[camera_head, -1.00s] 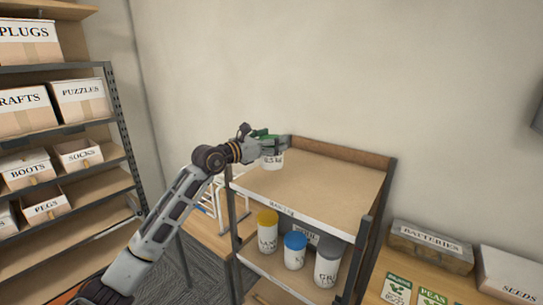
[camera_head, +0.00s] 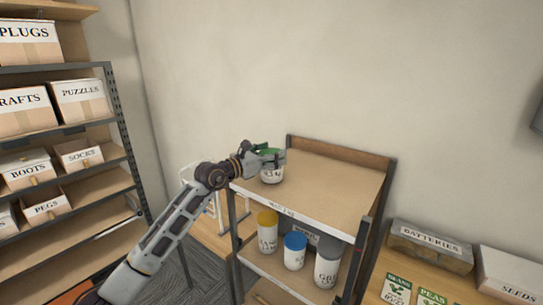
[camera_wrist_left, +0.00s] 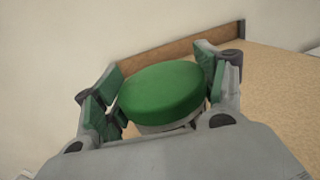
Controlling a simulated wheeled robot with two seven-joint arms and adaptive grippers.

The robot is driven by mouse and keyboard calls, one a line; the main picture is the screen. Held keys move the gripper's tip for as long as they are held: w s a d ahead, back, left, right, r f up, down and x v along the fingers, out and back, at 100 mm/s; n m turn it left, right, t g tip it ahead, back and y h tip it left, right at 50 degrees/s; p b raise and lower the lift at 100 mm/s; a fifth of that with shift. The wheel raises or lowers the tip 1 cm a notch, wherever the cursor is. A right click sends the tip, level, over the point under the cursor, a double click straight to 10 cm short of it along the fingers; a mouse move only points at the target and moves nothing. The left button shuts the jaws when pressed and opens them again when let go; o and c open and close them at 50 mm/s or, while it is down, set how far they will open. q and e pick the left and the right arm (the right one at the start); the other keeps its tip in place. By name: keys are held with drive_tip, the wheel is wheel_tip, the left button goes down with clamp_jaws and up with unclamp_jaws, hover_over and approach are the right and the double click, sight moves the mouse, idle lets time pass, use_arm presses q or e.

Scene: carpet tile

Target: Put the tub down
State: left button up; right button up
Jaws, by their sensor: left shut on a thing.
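The tub (camera_head: 272,176) is white with dark lettering and a green lid. My left gripper (camera_head: 268,156) is shut on it, at the left end of the top shelf (camera_head: 325,185) of the rack. The tub is upright, at or just above the board; I cannot tell whether it touches. In the left wrist view, the green lid of the tub (camera_wrist_left: 163,92) fills the space between the fingers of my left gripper (camera_wrist_left: 165,85), and its body is mostly hidden. My right gripper is not in view.
The top shelf is otherwise bare, with a raised wooden back edge (camera_head: 340,151). Below are tubs with yellow (camera_head: 267,218), blue (camera_head: 295,241) and grey (camera_head: 329,247) lids. A shelf of labelled boxes (camera_head: 80,103) stands left; a batteries box (camera_head: 430,245) sits right.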

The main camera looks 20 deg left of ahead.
use_arm(q)
drive_tip(key=shift+f, duration=0.1)
drive_tip(key=shift+f, duration=0.15)
drive_tip(key=o, duration=1.4)
drive_tip(key=shift+s, duration=0.1)
